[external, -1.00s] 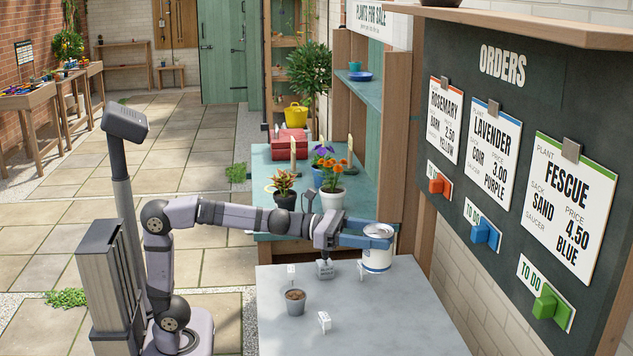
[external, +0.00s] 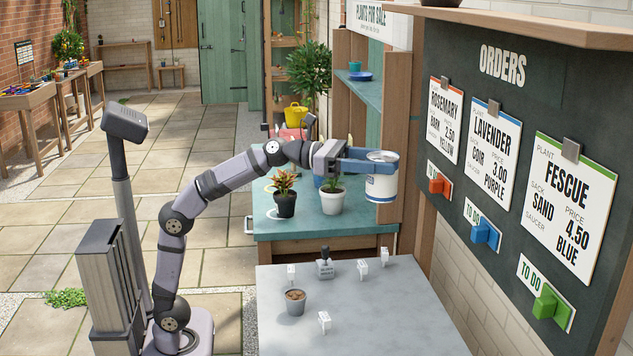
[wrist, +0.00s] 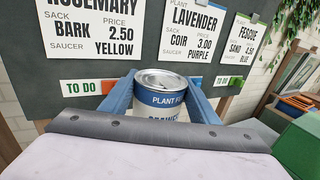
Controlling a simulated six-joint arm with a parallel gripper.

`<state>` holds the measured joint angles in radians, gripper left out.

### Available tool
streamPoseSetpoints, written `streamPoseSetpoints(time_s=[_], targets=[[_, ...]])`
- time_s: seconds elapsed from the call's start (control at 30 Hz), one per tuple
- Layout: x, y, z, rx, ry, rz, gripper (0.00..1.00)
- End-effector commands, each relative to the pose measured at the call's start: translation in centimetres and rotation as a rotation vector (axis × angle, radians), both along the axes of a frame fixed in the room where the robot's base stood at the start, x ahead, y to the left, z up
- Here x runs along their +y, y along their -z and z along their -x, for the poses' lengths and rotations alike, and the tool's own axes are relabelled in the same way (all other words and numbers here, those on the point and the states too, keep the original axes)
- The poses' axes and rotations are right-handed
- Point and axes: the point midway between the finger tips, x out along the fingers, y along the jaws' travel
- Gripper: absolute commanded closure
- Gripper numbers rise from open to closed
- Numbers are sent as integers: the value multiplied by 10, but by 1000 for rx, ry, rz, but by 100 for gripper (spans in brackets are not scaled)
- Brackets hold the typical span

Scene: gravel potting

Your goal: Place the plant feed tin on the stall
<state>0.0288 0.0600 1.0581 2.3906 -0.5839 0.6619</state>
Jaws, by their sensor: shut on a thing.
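The plant feed tin (external: 382,178), white with a blue label and a metal lid, is held upright in the air by my gripper (external: 372,166). The blue fingers are shut around its sides, well above the grey table. In the wrist view the tin (wrist: 161,98) sits between the two fingers, its lid and part of the words on its label showing. The stall (external: 317,226) is the teal-topped counter behind the grey table, with a "Plants for sale" sign above. My arm hides part of its top.
On the stall stand a dark pot with an orange plant (external: 284,196) and a white pot (external: 333,198). The grey table (external: 385,310) holds a grey pot (external: 295,302), a stamp-like block (external: 325,266) and several small white tags. The orders board (external: 500,130) is close on the right.

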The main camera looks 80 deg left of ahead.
Motion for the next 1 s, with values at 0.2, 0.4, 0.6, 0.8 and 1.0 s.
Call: streamPoseSetpoints(time_s=[0.2, 0.4, 0.6, 0.8, 1.0], targets=[[0, -15, 0, -2, 1, 1, 78], [14, -23, -6, 4, -19, 2, 78], [52, -19, -19, 2, -63, 2, 78], [105, -14, -32, 3, -120, 3, 78], [191, -9, -40, 4, -207, 5, 78]])
